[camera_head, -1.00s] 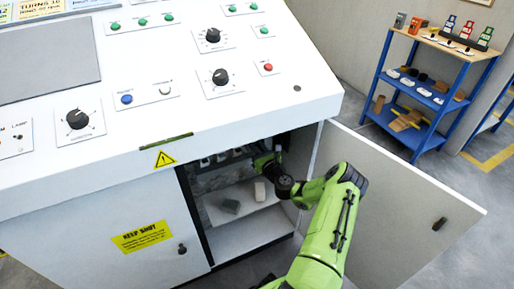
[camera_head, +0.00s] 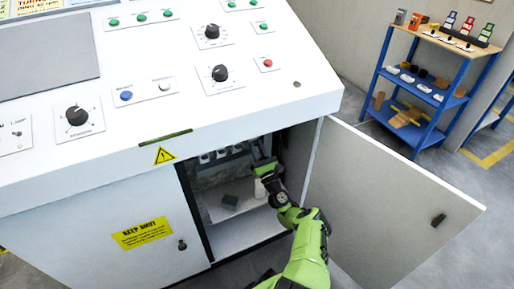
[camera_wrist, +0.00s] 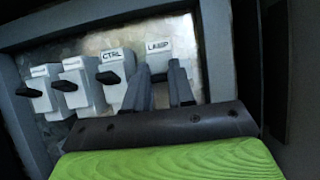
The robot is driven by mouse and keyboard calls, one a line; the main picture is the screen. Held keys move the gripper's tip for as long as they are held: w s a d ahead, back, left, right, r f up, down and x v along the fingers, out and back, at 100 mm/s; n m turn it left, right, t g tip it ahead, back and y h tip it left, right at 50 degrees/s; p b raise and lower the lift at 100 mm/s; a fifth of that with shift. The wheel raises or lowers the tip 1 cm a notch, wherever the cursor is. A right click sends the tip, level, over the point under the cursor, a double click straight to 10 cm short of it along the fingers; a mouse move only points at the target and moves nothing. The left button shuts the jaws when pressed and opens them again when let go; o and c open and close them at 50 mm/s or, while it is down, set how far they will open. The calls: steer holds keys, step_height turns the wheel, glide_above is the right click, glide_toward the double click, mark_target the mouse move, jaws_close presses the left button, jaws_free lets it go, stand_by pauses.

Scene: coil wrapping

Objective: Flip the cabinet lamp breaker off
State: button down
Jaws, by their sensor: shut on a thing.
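The lamp breaker (camera_wrist: 158,47), a pale block labelled LAMP, is at the right end of a breaker row in the wrist view. My gripper (camera_wrist: 160,72) has its two dark fingers at this breaker, one on each side, shut on its lever. The lever itself is hidden between the fingers, so I cannot tell its position. In the head view my gripper (camera_head: 263,162) reaches inside the open cabinet (camera_head: 238,238), at the right end of the breaker row.
The CTRL breaker (camera_wrist: 114,70) and more breakers with dark levers stand just left. The cabinet door (camera_head: 385,205) is swung open to the right. A blue rack (camera_head: 425,90) stands farther back.

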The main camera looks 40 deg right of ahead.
steer(key=c, duration=1)
jaws_free()
steer(key=shift+o, duration=0.2)
steer(key=shift+s+a+f, duration=0.15)
steer(key=shift+s, duration=0.15)
steer(key=s+a, duration=0.3)
steer(key=s, duration=0.9)
steer(key=shift+a, duration=0.25)
steer(key=shift+f, duration=0.2)
